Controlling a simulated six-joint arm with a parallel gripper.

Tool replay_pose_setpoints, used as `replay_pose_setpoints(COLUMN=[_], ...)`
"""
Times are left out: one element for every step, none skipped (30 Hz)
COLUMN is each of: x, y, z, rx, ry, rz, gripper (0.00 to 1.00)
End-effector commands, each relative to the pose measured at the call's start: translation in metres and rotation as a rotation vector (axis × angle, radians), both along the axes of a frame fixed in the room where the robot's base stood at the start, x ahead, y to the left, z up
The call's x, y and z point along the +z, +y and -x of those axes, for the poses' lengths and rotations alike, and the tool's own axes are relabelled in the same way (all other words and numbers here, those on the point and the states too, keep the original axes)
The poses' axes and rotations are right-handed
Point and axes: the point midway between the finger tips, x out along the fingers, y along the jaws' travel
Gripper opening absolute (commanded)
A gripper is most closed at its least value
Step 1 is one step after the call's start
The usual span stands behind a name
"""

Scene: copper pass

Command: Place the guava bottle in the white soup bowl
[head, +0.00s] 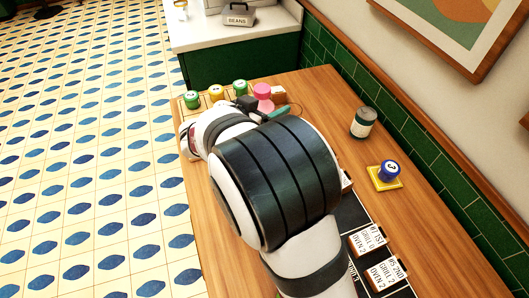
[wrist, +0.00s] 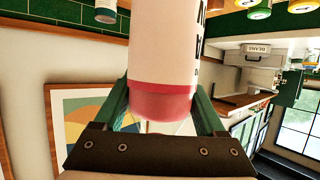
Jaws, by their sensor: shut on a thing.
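My gripper (wrist: 160,105) is shut on a bottle (wrist: 165,50) with a white label and a pink band and end, which fits the guava bottle. The pink end sits between the green fingers near the palm. Dark letters show at the label's right edge; the rest of the text is out of sight. In the head view my gripper (head: 270,107) is at the far part of the wooden table, partly hidden by my arm. A pink thing (head: 263,90) shows beside it; I cannot tell if it is the held bottle. I cannot make out the white soup bowl in either view.
Green and yellow-lidded tins (head: 216,93) stand at the table's far left. Labelled blocks (head: 366,241) lie near the front. Bare wood (head: 320,100) shows right of my gripper.

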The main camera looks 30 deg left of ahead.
Motion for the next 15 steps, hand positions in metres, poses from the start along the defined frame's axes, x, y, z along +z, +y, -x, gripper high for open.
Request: replay_pose_setpoints(x=[-0.019, -0.031, -0.045, -0.056, -0.065, -0.075, -0.082, -0.088, -0.094, -0.097, -0.101, -0.108, -0.115, -0.122, -0.129], y=[0.0, 0.0, 0.0, 0.0, 0.0, 0.0, 0.0, 0.0, 0.001, 0.001, 0.001, 0.001, 0.0, 0.001, 0.001], z=[0.0, 0.0, 0.0, 0.0, 0.0, 0.0, 0.0, 0.0, 0.0, 0.0, 0.0, 0.0, 0.0, 0.0, 0.0], rx=[0.002, 0.002, 0.003, 0.003, 0.003, 0.004, 0.003, 0.004, 0.004, 0.004, 0.003, 0.003, 0.003, 0.004, 0.004], ry=[0.003, 0.003, 0.003, 0.002, 0.002, 0.001, 0.0, 0.0, -0.002, -0.002, -0.002, -0.001, 0.0, 0.0, -0.001], rz=[0.007, 0.007, 0.008, 0.008, 0.006, 0.006, 0.004, 0.004, 0.002, 0.002, 0.001, 0.002, 0.003, 0.003, 0.002], gripper=[0.0, 0.0, 0.0, 0.0, 0.0, 0.0, 0.0, 0.0, 0.0, 0.0, 0.0, 0.0, 0.0, 0.0, 0.0])
